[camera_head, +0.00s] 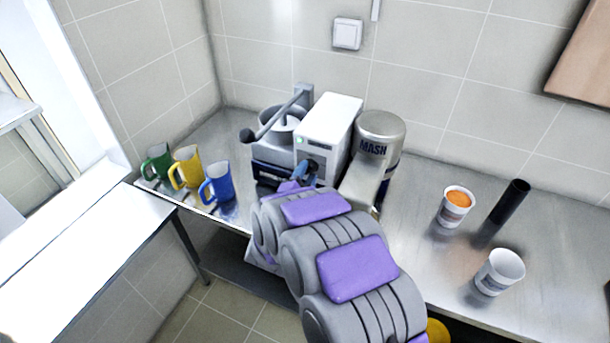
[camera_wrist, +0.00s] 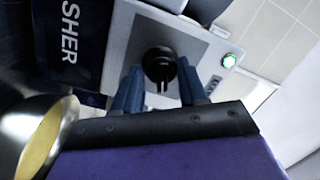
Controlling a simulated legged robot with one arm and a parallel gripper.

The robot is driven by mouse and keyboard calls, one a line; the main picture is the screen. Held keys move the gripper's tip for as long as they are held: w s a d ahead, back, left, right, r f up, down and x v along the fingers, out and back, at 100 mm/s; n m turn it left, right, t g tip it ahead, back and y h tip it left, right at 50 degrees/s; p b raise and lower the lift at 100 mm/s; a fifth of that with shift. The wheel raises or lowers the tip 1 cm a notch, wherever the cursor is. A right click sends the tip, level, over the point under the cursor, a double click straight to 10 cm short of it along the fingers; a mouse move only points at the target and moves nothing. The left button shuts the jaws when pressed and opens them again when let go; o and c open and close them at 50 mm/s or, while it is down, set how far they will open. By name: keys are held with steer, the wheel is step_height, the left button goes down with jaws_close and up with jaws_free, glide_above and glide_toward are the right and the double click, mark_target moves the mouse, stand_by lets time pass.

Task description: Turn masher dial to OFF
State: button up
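The masher (camera_head: 328,135) is a white and grey machine on the steel counter, with a metal cylinder marked MASH beside it. My gripper (camera_wrist: 156,80) is open, with one blue finger on each side of the dial. I cannot tell whether the fingers touch it. In the head view my gripper (camera_head: 306,172) is at the front of the machine, and my arm hides part of the masher. The dial's marks are not readable.
Green (camera_head: 157,163), yellow (camera_head: 187,168) and blue mugs (camera_head: 217,184) stand left of the machine. A cup with orange contents (camera_head: 455,207), a black cylinder (camera_head: 507,207) and a white cup (camera_head: 499,272) stand right. A metal bowl-like part (camera_wrist: 45,140) is close at the wrist view's lower left.

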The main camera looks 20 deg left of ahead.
steer(key=c, duration=0.6)
steer(key=shift+n+p, duration=0.3)
steer(key=shift+p, duration=0.2)
steer(key=n+p, duration=0.1)
steer(key=p, duration=0.1)
steer(key=n+p, duration=0.1)
steer(key=p, duration=0.1)
steer(key=shift+r+n, duration=0.2)
steer(key=shift+n, duration=0.1)
steer(key=n+g+p, duration=0.1)
steer(key=n+p, duration=0.4)
steer(key=p, duration=0.2)
steer(key=n+p, duration=0.2)
steer(key=n+h+p, duration=0.1)
steer(key=n+p, duration=0.1)
steer(key=p, duration=0.1)
steer(key=shift+s+a+f+n, duration=0.1)
steer(key=shift+f+n, duration=0.05)
steer(key=shift+n, duration=0.25)
